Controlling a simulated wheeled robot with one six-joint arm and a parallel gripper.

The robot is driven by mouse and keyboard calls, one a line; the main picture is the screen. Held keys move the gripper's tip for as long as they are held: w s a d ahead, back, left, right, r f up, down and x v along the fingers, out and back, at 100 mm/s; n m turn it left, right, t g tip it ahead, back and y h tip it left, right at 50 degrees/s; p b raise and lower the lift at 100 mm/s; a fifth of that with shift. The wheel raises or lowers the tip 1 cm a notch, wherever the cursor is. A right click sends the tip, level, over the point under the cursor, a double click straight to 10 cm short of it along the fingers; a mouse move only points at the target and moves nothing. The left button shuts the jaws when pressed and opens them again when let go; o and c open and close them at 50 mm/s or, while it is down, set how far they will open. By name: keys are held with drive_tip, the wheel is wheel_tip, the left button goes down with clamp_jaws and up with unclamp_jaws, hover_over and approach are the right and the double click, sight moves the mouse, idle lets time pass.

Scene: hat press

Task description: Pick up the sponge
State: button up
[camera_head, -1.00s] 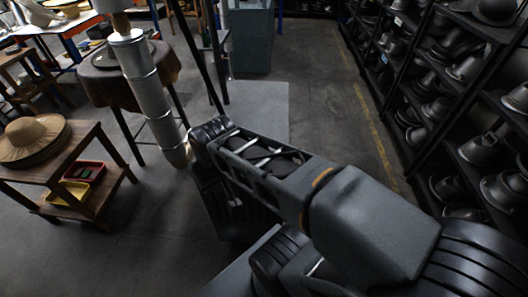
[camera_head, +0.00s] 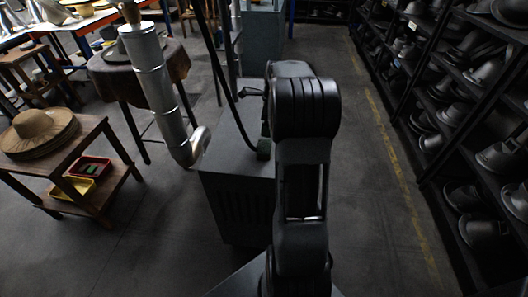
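I cannot make out a sponge for certain. A small green item (camera_head: 90,167) lies in a red tray (camera_head: 104,176) on the lower shelf of the wooden side table at left; it is too small to identify. My dark arm rises through the middle of the view and hides what is behind it. A small dark part, perhaps my gripper (camera_head: 250,92), sticks out left of the arm's upper joint, above a grey cabinet. Its fingers are too small and dark to read, and nothing is visibly held.
A yellow tray (camera_head: 72,189) sits beside the red one. Straw hats (camera_head: 40,132) lie on top of the wooden table (camera_head: 84,138). A silver duct (camera_head: 158,90) and the grey cabinet (camera_head: 232,185) stand ahead. Hat-filled racks (camera_head: 455,115) line the right. Floor is clear between cabinet and racks.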

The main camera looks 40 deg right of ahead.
hover_over(264, 147)
drive_tip(key=f, duration=0.7)
drive_tip(key=shift+d+f, duration=0.1)
drive_tip(key=shift+d, duration=0.1)
drive_tip(key=shift+w+a+f, duration=0.1)
drive_tip(key=shift+a+f, duration=0.05)
drive_tip(key=shift+f, duration=2.55)
drive_tip(key=c, duration=0.6)
